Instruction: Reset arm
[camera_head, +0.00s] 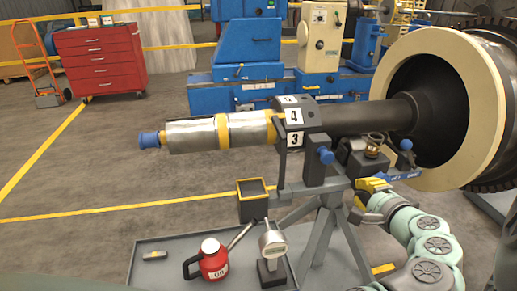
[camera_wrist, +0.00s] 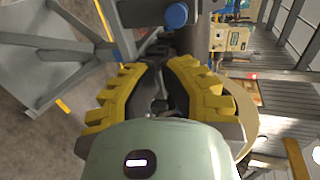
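My gripper (camera_head: 374,184) has yellow fingers and sits at the right of the head view, beside the grey stand (camera_head: 322,196) and below the long dark shaft. In the wrist view my gripper (camera_wrist: 162,68) shows two yellow, ridged fingers with dark inner pads. Their tips lie close together, and I cannot tell whether they touch. I see no object clearly held between them. My pale green arm (camera_head: 432,246) curves down to the lower right of the head view.
The rotor shaft (camera_head: 350,117) rests on the stand and runs into a large cream ring (camera_head: 478,95). A small brass-coloured part (camera_head: 374,146) is close above my gripper. Open floor lies at left.

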